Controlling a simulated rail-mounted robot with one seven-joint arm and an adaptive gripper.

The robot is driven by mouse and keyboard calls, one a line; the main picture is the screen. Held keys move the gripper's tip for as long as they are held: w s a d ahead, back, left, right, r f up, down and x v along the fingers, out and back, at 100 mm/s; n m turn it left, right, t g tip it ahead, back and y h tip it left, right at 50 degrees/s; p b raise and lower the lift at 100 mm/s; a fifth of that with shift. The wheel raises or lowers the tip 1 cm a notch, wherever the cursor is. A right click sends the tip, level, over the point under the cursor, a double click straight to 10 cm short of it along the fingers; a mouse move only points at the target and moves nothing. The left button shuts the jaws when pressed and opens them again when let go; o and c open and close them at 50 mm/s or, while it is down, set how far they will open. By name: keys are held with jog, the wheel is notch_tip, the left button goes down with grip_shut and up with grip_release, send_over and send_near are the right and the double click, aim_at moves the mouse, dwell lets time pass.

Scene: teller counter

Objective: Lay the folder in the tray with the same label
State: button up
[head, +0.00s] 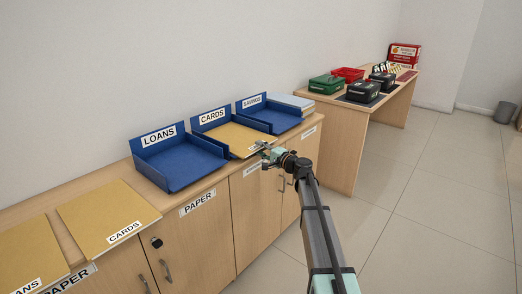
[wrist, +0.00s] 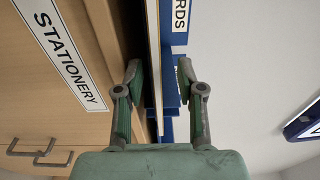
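A tan folder (head: 238,138) lies flat at the blue CARDS tray (head: 206,127), its front edge towards my gripper. Its label is mostly hidden by my gripper. My gripper (head: 264,149) is at the folder's front right edge. In the wrist view my gripper's fingers (wrist: 160,80) stand apart, with the folder's thin edge (wrist: 153,60) between them, nearer the left finger. Blue LOANS (head: 180,160) and SAVINGS (head: 272,120) trays stand either side. Two more tan folders lie on the counter, one labelled CARDS (head: 108,212) and one (head: 30,255) with a cut-off label ending "ANS".
The wooden cabinet (head: 232,205) under the trays has handles and PAPER and STATIONERY labels. A pale stack (head: 294,103) is beyond the SAVINGS tray. A further desk (head: 335,130) carries green, red and black boxes. The floor in front is clear.

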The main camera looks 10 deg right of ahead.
jog(key=v, duration=1.2)
jog(key=s+a+f+n+g+h, duration=0.3)
jog(key=s+f+g, duration=0.4)
jog(key=s+f, duration=1)
jog(key=s+a+f+n+g+h, duration=0.1)
jog(key=s+a+f+n+g, duration=0.35)
jog(key=s+f, duration=1.15)
jog(key=s+f+n+g+h, duration=0.15)
jog(key=s+f+g, duration=0.35)
jog(key=s, duration=0.8)
jog(key=s+d+f+g+h, duration=0.1)
jog(key=s+f+g+h, duration=0.25)
jog(key=s+f, duration=0.65)
jog(key=s+f+n+g+h, duration=0.1)
jog(key=s+f+g+h, duration=0.3)
jog(key=s, duration=1.2)
jog(key=w+r+t+y+p, duration=0.2)
jog(key=w+r+p, duration=0.2)
jog(key=r+p, duration=1.2)
jog(key=p, duration=0.4)
jog(key=shift+d+r+n+t, duration=0.25)
jog(key=shift+r+n+t, duration=0.05)
jog(key=shift+r, duration=0.1)
